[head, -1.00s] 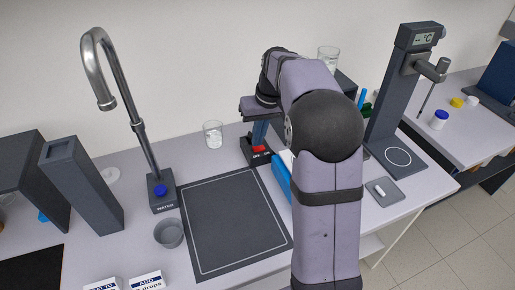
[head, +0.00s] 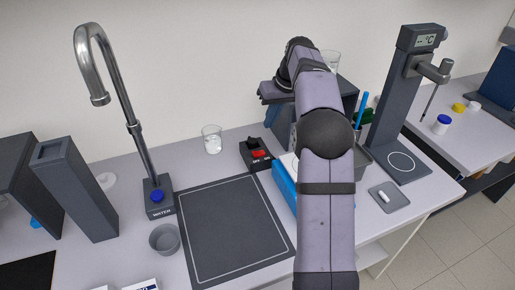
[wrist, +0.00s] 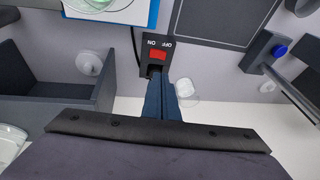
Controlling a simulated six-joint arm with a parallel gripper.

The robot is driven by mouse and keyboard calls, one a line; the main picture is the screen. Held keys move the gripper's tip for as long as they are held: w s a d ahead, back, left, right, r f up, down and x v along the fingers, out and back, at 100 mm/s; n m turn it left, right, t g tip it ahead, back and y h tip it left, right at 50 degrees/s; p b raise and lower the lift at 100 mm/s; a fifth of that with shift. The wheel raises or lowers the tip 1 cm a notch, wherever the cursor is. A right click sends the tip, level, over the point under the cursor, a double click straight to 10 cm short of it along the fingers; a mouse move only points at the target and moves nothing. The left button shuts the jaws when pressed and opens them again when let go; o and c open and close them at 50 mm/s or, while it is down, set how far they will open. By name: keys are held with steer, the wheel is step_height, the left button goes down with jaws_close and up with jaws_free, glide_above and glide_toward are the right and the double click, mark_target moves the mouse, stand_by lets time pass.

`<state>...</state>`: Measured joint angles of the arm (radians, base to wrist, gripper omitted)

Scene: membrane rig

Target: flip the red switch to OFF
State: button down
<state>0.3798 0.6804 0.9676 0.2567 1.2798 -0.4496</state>
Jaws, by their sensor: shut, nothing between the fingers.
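The red switch (head: 259,154) is a red rocker on a dark box (head: 258,164) at the back of the bench. It also shows in the wrist view (wrist: 158,54), with ON and OFF labels upside down beside it. I cannot tell which side of the rocker is pressed in. My gripper (wrist: 160,78) is shut and empty, its blue fingers pointing at the switch box's rear edge in the wrist view. In the head view the gripper is above and behind the box, to its right, apart from the red rocker. The fingers are mostly hidden there.
A glass beaker (head: 212,139) stands left of the switch box. A dark mat (head: 235,230) lies in front, with a blue-edged tray (head: 285,187) to its right. A tap (head: 150,150) stands left and a dark column stand (head: 395,110) right.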

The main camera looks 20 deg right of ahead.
steer(key=shift+f, duration=0.1)
steer(key=p, duration=0.5)
glide_toward(255, 154)
steer(key=x, duration=0.5)
steer(key=shift+w+d, duration=0.1)
steer(key=shift+w, duration=0.2)
steer(key=shift+f, duration=0.55)
steer(key=shift+a+f+h+b, duration=0.5)
steer(key=shift+a+h+b, duration=0.1)
steer(key=shift+d+r, duration=0.1)
steer(key=shift+r, duration=0.05)
steer(key=shift+d, duration=0.3)
